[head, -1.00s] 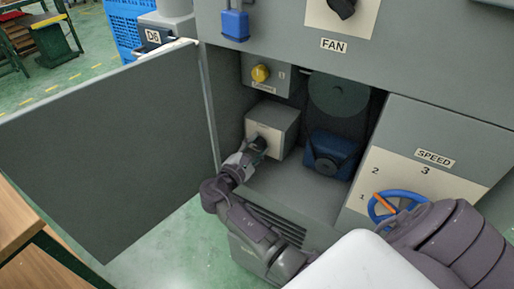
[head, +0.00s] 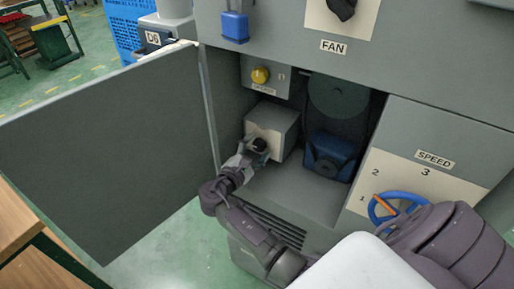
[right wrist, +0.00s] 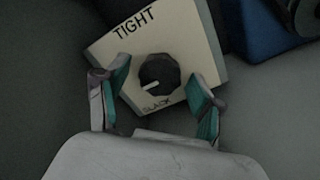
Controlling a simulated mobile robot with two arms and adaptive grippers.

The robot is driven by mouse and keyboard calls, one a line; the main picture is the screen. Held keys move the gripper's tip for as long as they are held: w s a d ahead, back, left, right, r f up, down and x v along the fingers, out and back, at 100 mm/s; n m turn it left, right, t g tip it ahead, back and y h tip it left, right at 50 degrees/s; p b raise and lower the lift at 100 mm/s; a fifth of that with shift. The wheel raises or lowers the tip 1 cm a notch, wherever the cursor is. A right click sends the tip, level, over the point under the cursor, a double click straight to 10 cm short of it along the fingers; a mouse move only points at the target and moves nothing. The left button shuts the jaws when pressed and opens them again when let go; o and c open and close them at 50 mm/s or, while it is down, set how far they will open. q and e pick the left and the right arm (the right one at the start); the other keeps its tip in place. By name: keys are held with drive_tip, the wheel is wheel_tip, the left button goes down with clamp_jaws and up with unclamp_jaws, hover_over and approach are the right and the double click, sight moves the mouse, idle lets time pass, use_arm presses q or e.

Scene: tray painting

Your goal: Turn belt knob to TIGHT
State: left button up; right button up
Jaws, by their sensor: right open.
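The belt knob (right wrist: 160,73) is black and faceted, on a cream plate (right wrist: 188,40) marked TIGHT at the top and SLACK at the bottom. Its white pointer points to the lower left, nearer SLACK than TIGHT. In the head view the knob (head: 259,145) is on the front of a grey box (head: 276,120) inside the open cabinet. My right gripper (head: 248,156) is open in front of it. In the right wrist view its fingers (right wrist: 160,80) stand on either side of the knob, with gaps visible. My left gripper is not in view.
The grey cabinet door (head: 110,150) stands open on the left. A blue unit (head: 332,155) is right of the box, below a dark round wheel (head: 338,95). A yellow knob (head: 260,75) is above. A blue SPEED handwheel (head: 400,203) is at the lower right.

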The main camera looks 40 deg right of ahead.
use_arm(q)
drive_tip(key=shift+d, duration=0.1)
use_arm(e)
drive_tip(key=v, duration=1.1)
drive_tip(key=shift+s+a, duration=0.15)
drive_tip(key=shift+a, duration=0.2)
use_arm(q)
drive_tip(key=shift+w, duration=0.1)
use_arm(e)
drive_tip(key=shift+f, duration=0.1)
